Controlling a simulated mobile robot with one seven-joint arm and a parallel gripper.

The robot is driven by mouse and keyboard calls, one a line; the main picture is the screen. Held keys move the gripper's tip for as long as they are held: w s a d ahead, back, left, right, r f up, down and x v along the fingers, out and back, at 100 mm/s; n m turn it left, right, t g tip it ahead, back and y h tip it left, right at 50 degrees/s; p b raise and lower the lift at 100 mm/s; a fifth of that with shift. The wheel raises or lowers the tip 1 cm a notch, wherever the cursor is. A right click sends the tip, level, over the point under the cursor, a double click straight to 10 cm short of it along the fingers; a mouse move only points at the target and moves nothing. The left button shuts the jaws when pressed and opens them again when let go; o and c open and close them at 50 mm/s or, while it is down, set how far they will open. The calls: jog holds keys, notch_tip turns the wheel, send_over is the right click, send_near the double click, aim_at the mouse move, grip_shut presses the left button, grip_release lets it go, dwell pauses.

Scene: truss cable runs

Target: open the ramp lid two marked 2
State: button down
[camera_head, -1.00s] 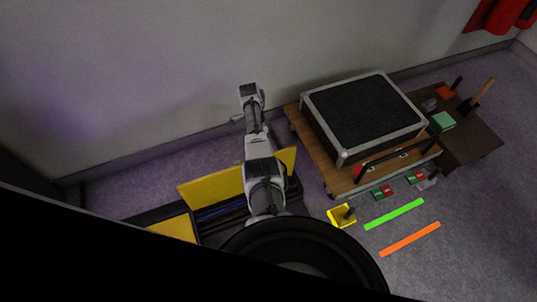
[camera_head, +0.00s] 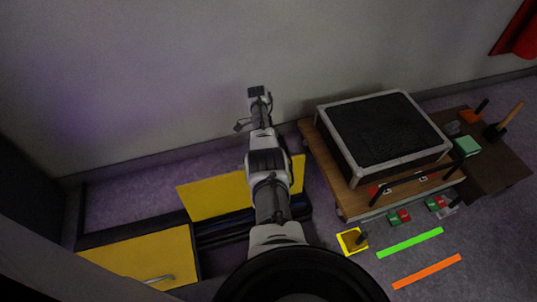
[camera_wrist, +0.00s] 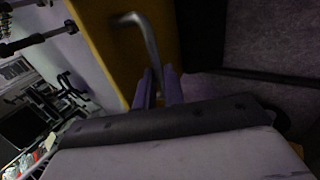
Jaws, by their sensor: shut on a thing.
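In the wrist view my gripper (camera_wrist: 159,80) is shut on the lower end of a bent metal handle (camera_wrist: 146,38) on a yellow panel (camera_wrist: 100,32). In the head view a yellow lid (camera_head: 212,200) stands raised over a dark channel (camera_head: 222,232), partly behind my arm. No handle shows on its visible face. A second yellow lid (camera_head: 140,258) lies flat to the left, with a metal handle (camera_head: 158,279). I cannot read a number 2 on either lid. My fingertips cannot be made out in the head view.
A black-topped case (camera_head: 385,130) sits on a wooden platform (camera_head: 322,165) to the right. A yellow marked block (camera_head: 351,241), a green strip (camera_head: 410,243) and an orange strip (camera_head: 427,271) lie on the floor. The wall (camera_head: 150,80) is close behind the lids.

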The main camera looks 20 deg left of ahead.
jog(key=c, duration=1.5)
grip_release()
jog(key=shift+s+f, duration=0.25)
jog(key=shift+f, duration=0.2)
jog(key=shift+w+r, duration=0.1)
jog(key=shift+r, duration=0.05)
jog(key=shift+r, duration=0.1)
jog(key=b+v, duration=0.4)
jog(key=v, duration=0.3)
jog(key=shift+w+a+r, duration=0.1)
jog(key=shift+r, duration=0.05)
